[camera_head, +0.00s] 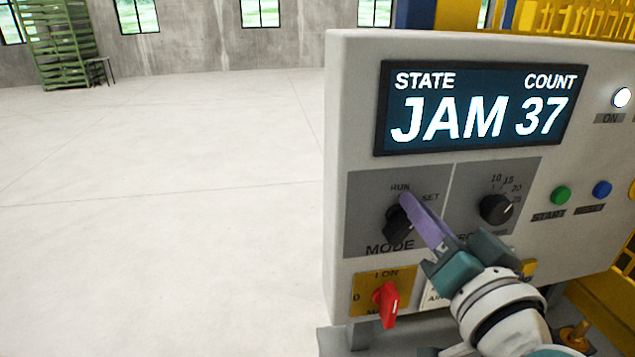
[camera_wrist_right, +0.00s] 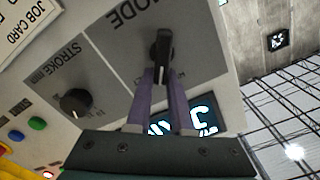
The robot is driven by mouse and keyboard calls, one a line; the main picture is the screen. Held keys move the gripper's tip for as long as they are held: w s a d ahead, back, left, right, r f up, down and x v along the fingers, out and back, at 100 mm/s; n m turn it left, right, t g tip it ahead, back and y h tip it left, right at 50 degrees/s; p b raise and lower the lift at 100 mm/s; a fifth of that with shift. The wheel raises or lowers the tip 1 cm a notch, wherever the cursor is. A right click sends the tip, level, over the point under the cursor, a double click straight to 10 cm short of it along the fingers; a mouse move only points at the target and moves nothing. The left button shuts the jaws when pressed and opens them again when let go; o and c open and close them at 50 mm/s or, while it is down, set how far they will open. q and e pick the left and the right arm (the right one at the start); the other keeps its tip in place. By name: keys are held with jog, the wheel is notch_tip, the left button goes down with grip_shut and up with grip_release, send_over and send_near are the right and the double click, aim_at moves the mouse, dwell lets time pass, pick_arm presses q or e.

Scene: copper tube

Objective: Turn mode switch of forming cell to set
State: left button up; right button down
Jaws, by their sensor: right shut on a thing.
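The forming cell's mode switch is a black knob (camera_head: 396,226) on a dark grey plate marked MODE, with RUN above it and SET at its upper right. My right gripper (camera_head: 408,204) reaches in from the lower right, its purple fingers at the knob. In the right wrist view the fingertips (camera_wrist_right: 161,78) are closed on both sides of the black knob (camera_wrist_right: 162,46). The fingers hide part of the knob in the head view, so I cannot tell exactly which label it points to. My left gripper is not in view.
The panel display (camera_head: 480,108) reads STATE JAM, COUNT 37. The stroke knob (camera_head: 495,209) sits just right of the mode switch, and a red main switch (camera_head: 386,303) is below. Green (camera_head: 561,195) and blue (camera_head: 602,189) buttons are farther right. Open floor lies left of the panel.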

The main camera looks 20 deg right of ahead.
jog(key=m, duration=0.1)
jog(key=m+b, duration=0.1)
jog(key=m, duration=0.3)
jog(key=shift+s+d+f, duration=0.1)
jog(key=shift+d+f, duration=0.3)
jog(key=shift+m, duration=0.3)
jog(key=c, duration=0.8)
grip_release()
jog(key=b+v, duration=0.3)
jog(key=v, duration=0.7)
jog(key=shift+a, duration=0.1)
